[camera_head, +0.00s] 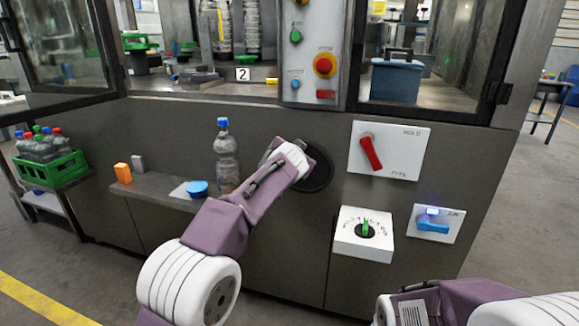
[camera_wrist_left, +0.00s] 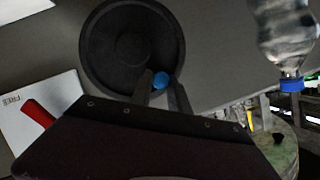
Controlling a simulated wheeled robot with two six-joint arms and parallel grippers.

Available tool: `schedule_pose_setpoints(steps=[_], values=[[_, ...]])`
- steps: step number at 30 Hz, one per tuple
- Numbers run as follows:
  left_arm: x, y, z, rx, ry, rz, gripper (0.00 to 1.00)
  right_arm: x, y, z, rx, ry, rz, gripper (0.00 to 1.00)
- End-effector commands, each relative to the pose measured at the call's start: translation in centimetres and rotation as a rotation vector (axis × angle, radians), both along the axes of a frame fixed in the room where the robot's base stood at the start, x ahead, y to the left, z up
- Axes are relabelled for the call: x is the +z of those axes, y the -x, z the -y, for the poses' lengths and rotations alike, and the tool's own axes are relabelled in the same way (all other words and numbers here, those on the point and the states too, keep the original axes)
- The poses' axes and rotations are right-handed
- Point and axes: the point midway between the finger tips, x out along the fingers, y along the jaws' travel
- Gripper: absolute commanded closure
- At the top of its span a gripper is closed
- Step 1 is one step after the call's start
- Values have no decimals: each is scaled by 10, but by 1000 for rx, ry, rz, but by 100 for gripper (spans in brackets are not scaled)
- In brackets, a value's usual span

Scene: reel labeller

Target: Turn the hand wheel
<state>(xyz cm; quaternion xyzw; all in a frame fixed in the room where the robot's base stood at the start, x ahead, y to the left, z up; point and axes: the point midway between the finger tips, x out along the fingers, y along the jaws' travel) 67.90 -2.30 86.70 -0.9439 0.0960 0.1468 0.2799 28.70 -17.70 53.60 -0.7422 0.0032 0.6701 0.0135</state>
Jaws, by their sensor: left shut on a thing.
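The hand wheel (camera_head: 321,172) is a black disc on the front panel of the machine, partly hidden behind my left wrist. In the left wrist view the hand wheel (camera_wrist_left: 104,50) fills the upper middle, with a round hub in its centre. A blue knob (camera_wrist_left: 161,79) sits at its rim. My left gripper (camera_wrist_left: 161,88) has its two fingers on either side of the blue knob and is shut on it. In the head view the fingers are hidden by the wrist. My right arm shows at the lower right, but its gripper is not visible.
Right of the wheel are a red-handled switch (camera_head: 371,152), a green-knob dial (camera_head: 366,230) and a blue-handled switch (camera_head: 432,223). To the left a shelf (camera_head: 150,187) bears a bottle (camera_head: 226,163), a blue cap (camera_head: 197,188) and an orange block (camera_head: 123,173). A green crate (camera_head: 50,171) stands far left.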

Motion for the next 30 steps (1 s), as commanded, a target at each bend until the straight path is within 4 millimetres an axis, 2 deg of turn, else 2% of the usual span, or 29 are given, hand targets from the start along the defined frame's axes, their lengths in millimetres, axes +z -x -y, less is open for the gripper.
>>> schedule_pose_setpoints(steps=[1, 12, 30], values=[[-5, 2, 9, -10, -22, 6, 100, -5, 0, 0, 0, 0, 0, 64], [-4, 5, 17, -11, -155, 45, 100, -14, 0, 0, 0, 0, 0, 64], [-4, 5, 17, 1, -250, 68, 100, -19, 0, 0, 0, 0, 0, 64]])
